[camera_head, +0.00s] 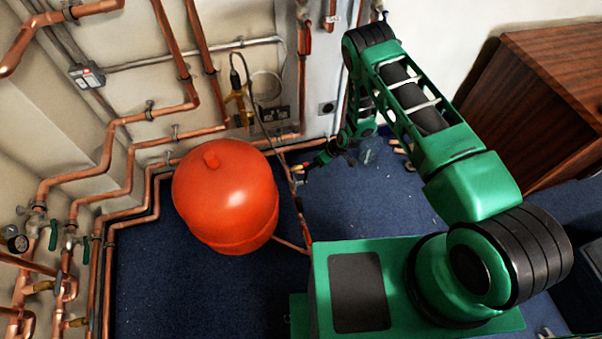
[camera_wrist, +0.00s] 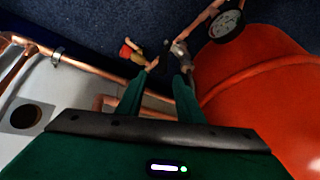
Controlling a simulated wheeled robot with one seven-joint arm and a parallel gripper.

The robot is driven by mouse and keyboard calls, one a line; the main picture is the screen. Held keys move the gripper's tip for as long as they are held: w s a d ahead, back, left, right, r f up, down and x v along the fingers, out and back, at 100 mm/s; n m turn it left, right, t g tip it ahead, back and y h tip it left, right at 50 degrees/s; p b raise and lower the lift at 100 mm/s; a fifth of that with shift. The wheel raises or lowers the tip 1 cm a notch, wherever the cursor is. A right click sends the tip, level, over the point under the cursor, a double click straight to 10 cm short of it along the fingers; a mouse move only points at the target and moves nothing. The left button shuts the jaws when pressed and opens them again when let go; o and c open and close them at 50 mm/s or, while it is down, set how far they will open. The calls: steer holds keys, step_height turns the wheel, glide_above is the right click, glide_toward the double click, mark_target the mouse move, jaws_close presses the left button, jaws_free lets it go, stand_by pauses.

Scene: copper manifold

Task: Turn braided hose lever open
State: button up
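My gripper (camera_head: 306,171) reaches down at the end of my green arm, right of the red vessel, close to a pipe and small fittings. In the wrist view, the two green fingers of my gripper (camera_wrist: 166,68) stand apart, with a dark gap between them. A small red and yellow fitting (camera_wrist: 130,51) lies just beyond the left fingertip. A greyish metal fitting (camera_wrist: 181,48) lies beyond the right fingertip. I cannot tell which of these bears the hose lever, or whether a finger touches it. A thin dark hose (camera_head: 252,92) hangs from the wall fittings towards this spot.
The red vessel (camera_head: 225,195) stands close to the left of my gripper. A round gauge (camera_wrist: 226,24) is near the fingers. Copper pipes (camera_head: 122,150) line the left walls. A wooden cabinet (camera_head: 545,100) stands at the right. Blue carpet (camera_head: 160,290) is clear at the front left.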

mark_target(306, 172)
steer(key=shift+g, duration=0.5)
steer(key=x, duration=0.9)
steer(key=shift+d+f, duration=0.15)
steer(key=shift+f, duration=0.05)
steer(key=shift+c, duration=0.2)
jaws_close()
